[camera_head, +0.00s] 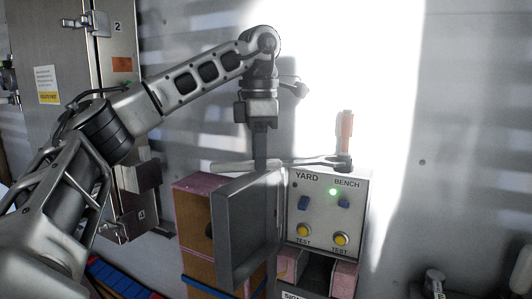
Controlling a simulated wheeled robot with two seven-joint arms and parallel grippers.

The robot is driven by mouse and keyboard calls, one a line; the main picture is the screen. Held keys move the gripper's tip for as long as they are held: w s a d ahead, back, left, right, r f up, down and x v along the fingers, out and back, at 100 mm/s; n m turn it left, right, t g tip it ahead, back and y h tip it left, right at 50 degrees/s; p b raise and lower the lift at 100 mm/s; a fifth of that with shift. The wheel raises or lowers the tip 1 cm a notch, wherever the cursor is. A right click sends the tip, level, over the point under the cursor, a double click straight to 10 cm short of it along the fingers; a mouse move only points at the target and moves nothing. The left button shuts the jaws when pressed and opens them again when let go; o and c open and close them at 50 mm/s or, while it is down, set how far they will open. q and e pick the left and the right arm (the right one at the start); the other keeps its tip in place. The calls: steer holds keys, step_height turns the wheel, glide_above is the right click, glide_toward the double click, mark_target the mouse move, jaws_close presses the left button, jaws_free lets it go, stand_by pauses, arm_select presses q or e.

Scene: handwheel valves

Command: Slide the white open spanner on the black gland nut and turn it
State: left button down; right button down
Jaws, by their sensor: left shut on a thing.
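The white open spanner (232,166) lies roughly level above the control box, its pale handle end to the left. My left gripper (260,164) points down and is shut on the spanner's handle. The spanner's far end reaches right to a dark piece (344,163) at the foot of an upright orange part (346,131). This dark piece may be the black gland nut. I cannot tell whether the spanner's jaw is around it or only beside it. My right gripper is not in view.
A control box (327,214) with YARD and BENCH labels, a lit green lamp and yellow TEST buttons stands below the spanner. A grey open door (246,232) juts out left of it. A metal cabinet (115,30) stands at the left. The wall to the right is mostly bare.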

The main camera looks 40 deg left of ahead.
arm_select(q)
steer(key=shift+s+a, duration=0.75)
steer(key=shift+s, duration=0.2)
